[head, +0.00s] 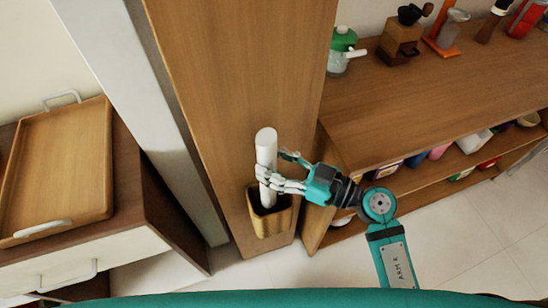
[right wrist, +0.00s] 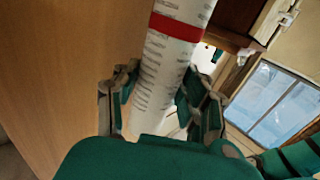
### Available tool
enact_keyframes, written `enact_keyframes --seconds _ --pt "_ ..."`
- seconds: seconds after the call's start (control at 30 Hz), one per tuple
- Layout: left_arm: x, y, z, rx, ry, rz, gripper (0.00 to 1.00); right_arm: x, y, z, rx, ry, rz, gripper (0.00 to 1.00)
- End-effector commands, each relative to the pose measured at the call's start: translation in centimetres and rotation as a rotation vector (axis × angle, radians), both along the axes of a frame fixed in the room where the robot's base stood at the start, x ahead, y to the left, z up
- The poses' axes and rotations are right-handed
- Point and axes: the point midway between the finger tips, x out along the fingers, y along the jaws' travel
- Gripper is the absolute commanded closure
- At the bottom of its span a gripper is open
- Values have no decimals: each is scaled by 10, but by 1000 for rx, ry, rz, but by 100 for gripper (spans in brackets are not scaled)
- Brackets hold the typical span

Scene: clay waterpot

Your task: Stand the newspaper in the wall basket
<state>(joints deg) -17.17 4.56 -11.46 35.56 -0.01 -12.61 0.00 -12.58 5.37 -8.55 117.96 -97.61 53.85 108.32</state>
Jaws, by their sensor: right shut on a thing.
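The newspaper is a white roll (head: 266,150), held roughly upright against the wooden panel. In the right wrist view it shows lines of print and a red band (right wrist: 165,65). My right gripper (head: 268,179) is shut around the roll, its fingers on both sides (right wrist: 160,100). The wall basket (head: 271,222) is a tan, woven-looking container on the lower panel. The roll's lower end overlaps the basket's opening in the head view; how deep it sits inside is hard to tell. My left gripper is out of view.
A wooden shelf unit (head: 440,90) stands to the right, with a green-lidded jar (head: 342,50) and grinders on top. A wooden tray (head: 60,165) lies on a cabinet at the left. Tiled floor (head: 450,235) is open at the lower right.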

Motion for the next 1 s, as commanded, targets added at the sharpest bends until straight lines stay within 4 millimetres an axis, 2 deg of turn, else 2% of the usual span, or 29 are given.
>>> enact_keyframes --seconds 0.6,1.0 --pt "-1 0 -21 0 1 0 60 0 0 -51 0 1 0 95" --pt "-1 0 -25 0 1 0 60 0 0 -63 0 0 1 95"
